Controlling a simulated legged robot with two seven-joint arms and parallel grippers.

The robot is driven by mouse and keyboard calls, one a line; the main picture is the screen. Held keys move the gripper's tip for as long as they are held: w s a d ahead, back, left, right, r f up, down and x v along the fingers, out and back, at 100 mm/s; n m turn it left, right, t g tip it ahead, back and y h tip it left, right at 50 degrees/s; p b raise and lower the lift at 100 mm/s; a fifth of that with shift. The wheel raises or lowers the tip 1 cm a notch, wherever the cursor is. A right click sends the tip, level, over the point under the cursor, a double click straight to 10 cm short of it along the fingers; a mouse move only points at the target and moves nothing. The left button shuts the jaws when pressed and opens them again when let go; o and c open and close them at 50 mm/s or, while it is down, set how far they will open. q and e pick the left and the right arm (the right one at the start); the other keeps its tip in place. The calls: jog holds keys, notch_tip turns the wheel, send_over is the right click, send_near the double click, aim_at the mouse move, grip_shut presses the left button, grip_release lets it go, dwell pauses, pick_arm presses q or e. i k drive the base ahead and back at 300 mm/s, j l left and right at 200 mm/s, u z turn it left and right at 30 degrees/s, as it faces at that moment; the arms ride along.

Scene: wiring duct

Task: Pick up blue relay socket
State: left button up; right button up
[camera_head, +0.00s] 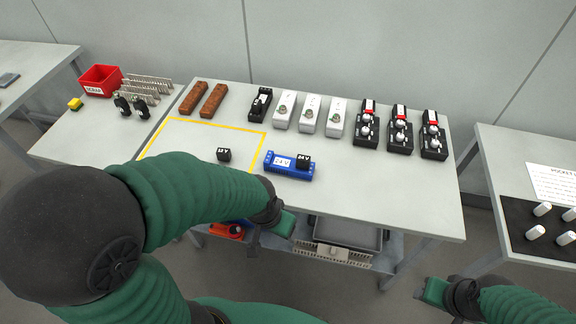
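The blue relay socket (280,168) lies on the table in the middle of the view. It has a white label and a black relay (303,162) on its right part. My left gripper (266,234) is in front of and below the socket in the picture, by the table's front edge, and apart from it. Its fingers are small and partly hidden, so I cannot tell whether it is open. My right gripper (424,292) is at the lower right, well away from the socket and off the table. Its opening is also unclear.
Brown blocks, white devices (310,114) and black-red devices (399,130) line the back. A red bin (101,80) is at the far left. The table's right front (400,195) is clear.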

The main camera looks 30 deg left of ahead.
aim_at(272, 163)
jog(key=i+j+u, duration=0.3)
jog(key=j, duration=0.2)
jog(key=i+j+u, duration=0.3)
jog(key=j, duration=0.2)
jog(key=i+j+u, duration=0.3)
jog(key=j, duration=0.15)
jog(key=k, duration=0.1)
